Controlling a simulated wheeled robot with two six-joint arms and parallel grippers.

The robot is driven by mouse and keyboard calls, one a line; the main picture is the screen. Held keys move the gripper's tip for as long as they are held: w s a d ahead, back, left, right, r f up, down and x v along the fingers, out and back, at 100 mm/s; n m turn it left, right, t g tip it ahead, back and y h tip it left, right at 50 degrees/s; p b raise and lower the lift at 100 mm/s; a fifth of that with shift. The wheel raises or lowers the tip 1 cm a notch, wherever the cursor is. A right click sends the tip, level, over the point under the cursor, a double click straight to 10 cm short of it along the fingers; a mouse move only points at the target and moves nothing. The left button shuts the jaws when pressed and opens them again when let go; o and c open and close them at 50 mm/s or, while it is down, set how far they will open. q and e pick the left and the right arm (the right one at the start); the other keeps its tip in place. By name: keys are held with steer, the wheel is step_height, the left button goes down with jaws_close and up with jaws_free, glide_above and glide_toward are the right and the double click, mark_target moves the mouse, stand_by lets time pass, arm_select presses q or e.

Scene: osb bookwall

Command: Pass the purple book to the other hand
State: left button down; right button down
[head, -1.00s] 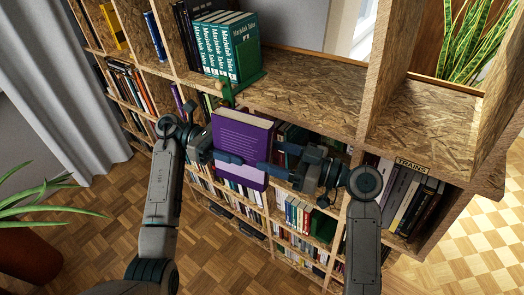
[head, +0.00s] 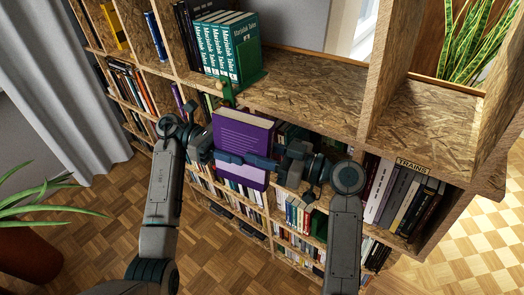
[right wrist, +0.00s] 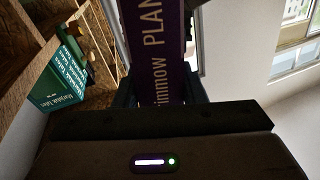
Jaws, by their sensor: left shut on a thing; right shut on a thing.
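The purple book (head: 242,142) is held upright in the air in front of the bookshelf, between my two grippers. My left gripper (head: 222,156) is shut on its left side. My right gripper (head: 262,162) comes in from the right and is shut on the book too, with a finger across the lower part of the cover. In the right wrist view the book's dark purple spine (right wrist: 160,50), with pale lettering, stands between the right gripper's fingers (right wrist: 160,92). The fingers' far sides are hidden behind the book.
A wooden bookshelf (head: 310,90) fills the area behind. A plant (head: 40,195) stands at left.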

arm_select(q)
steer(key=c, duration=0.8)
jaws_free()
steer(key=shift+c, duration=0.2)
steer(key=shift+a, duration=0.1)
